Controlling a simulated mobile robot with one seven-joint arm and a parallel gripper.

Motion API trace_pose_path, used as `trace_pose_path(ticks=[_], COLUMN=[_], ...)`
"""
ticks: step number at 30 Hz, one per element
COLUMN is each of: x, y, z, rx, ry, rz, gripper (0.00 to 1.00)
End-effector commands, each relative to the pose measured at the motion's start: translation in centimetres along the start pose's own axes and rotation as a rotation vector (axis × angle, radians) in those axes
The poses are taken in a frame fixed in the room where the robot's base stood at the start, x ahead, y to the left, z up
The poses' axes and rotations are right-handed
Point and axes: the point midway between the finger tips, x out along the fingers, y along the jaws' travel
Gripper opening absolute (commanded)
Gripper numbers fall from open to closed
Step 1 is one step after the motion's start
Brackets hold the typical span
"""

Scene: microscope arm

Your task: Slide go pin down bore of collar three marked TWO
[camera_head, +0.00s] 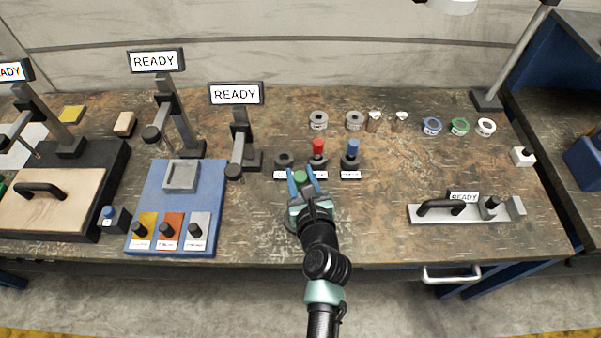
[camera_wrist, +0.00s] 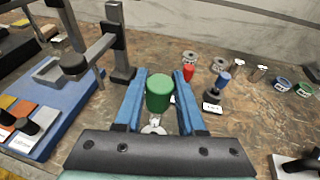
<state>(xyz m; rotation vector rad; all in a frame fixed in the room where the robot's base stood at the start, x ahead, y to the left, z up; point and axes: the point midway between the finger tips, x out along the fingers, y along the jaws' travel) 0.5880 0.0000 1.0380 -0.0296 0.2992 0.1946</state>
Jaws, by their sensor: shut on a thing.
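A green-handled pin (camera_head: 300,178), which I take for the go pin, is between the blue fingers of my gripper (camera_head: 303,172). The wrist view shows the green handle (camera_wrist: 158,93) between the gripper fingers (camera_wrist: 160,88), with a pale metal part below it. Its lower end is hidden. At the back, two grey collars (camera_head: 318,120) (camera_head: 354,120) stand apart from the gripper. A blue collar (camera_head: 431,125), a green collar (camera_head: 460,127) and a white collar (camera_head: 486,127) stand further right. Their marks are too small to read.
A red-handled pin (camera_head: 318,147) and a blue-handled pin (camera_head: 352,148) stand in dark holders beyond my gripper. An empty dark holder (camera_head: 285,160) is beside them. A post with a READY sign (camera_head: 236,94) rises to the left. The bench between the pins and the right-hand fixture (camera_head: 428,214) is clear.

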Motion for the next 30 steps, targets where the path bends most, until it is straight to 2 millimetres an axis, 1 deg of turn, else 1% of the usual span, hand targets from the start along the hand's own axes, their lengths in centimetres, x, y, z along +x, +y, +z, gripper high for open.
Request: trace_pose_path(ticks=[1, 12, 15, 19, 30], x=[0.2, 1.3, 1.5, 1.6, 1.6], y=[0.0, -0.1, -0.1, -0.1, -0.1], z=[-0.7, -4.1, -4.8, -5.1, -5.1], rx=[0.000, 0.000, 0.000, 0.000, 0.000], ry=[-0.001, -0.002, -0.002, -0.002, -0.002], rz=[0.000, -0.001, -0.001, -0.001, -0.001], gripper=[0.00, 0.00, 0.00, 0.00, 0.00])
